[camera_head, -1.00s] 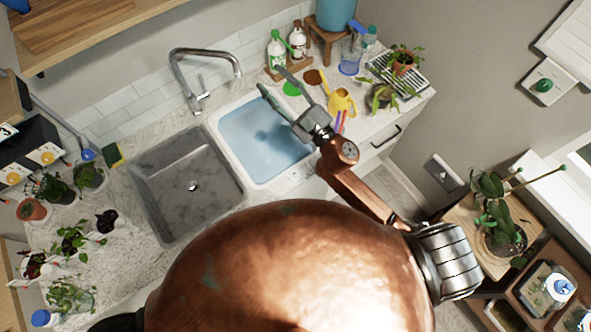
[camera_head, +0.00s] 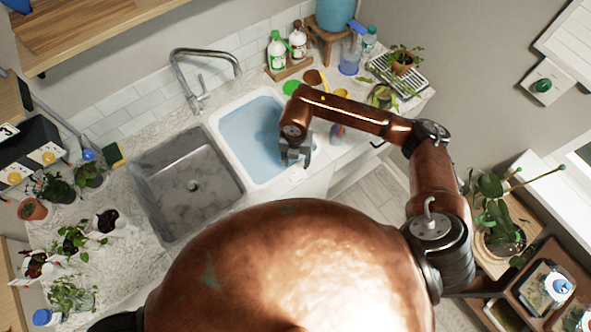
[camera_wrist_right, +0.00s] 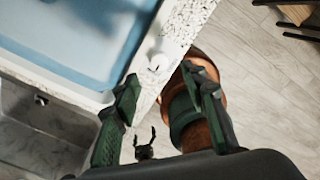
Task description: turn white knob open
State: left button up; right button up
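A small white knob-like piece (camera_wrist_right: 156,60) shows in the right wrist view, on the speckled counter edge beside the blue-filled basin. It lies just beyond and between my fingertips, apart from them. My right gripper (camera_head: 296,160) points down over the right front part of the white basin (camera_head: 222,143). In the right wrist view its two dark green fingers (camera_wrist_right: 160,78) are spread, with nothing held. The knob-like piece cannot be made out clearly in the head view. My left gripper is not in view.
Bottles (camera_head: 277,50), a spray bottle (camera_head: 350,58) and plants (camera_head: 403,62) stand at the back right. A green knob (camera_head: 543,85) is on the wall. Floor (camera_head: 370,190) is clear before the counter.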

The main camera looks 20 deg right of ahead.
aim_at(296, 172)
jog(key=shift+s+a+f+p, duration=0.1)
jog(key=shift+f+p, duration=0.4)
jog(key=shift+f, duration=3.1)
grip_shut()
